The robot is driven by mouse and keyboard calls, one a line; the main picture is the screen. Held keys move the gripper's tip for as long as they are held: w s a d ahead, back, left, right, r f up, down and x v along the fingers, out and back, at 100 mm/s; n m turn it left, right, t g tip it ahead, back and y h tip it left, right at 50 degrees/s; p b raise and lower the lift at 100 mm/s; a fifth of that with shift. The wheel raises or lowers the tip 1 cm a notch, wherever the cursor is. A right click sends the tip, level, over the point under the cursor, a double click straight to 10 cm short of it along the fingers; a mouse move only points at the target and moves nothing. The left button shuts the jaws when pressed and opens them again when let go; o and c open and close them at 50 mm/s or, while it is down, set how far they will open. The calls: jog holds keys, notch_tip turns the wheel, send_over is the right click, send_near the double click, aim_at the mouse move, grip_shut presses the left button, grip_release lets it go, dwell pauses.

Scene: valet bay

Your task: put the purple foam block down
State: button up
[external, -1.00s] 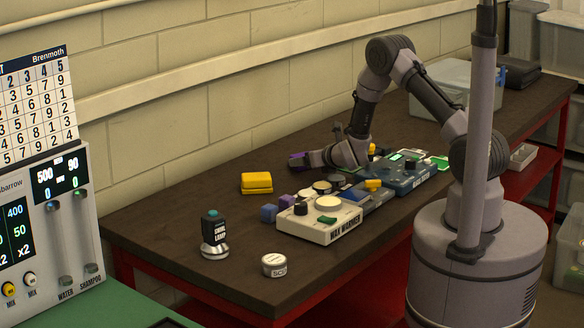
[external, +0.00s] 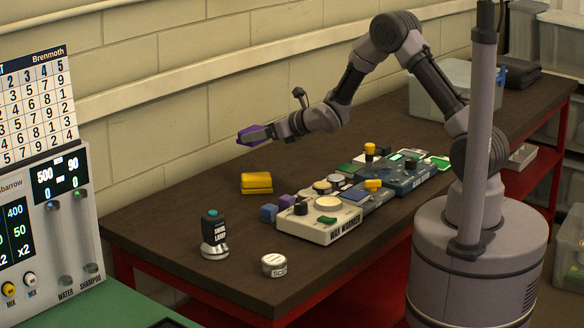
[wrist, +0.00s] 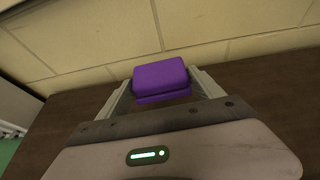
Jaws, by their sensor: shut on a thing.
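The purple foam block (external: 253,134) is held at the end of my gripper (external: 257,135), above the back part of the dark bench. In the wrist view the purple block (wrist: 161,77) sits between the two fingers of my gripper (wrist: 162,88), which are shut on it. The block is clear of the bench top, and the cream brick wall is behind it. The fingers hide part of it in the external view.
The bench's left part is bare.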

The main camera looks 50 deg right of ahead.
jog(key=s+a+f+n+g+y+b, duration=0.15)
jog(key=a+n+y, duration=0.25)
jog(key=a, duration=0.9)
jog(key=s+a+n+g+y+b, duration=0.25)
jog(key=a+n+y, duration=0.2)
jog(key=a, duration=0.75)
jog(key=f+b, duration=0.1)
jog(key=f, duration=0.2)
jog(key=f+b, duration=0.1)
jog(key=f, duration=0.2)
jog(key=f+b, duration=0.1)
jog(key=f, duration=0.2)
jog(key=shift+s+a+f, duration=0.25)
jog(key=shift+a+f, duration=0.05)
jog(key=shift+a, duration=0.05)
jog(key=shift+f+b, duration=0.3)
jog(key=shift+b, duration=0.1)
jog(key=o, duration=1.3)
jog(key=shift+r, duration=0.1)
jog(key=shift+o, duration=0.2)
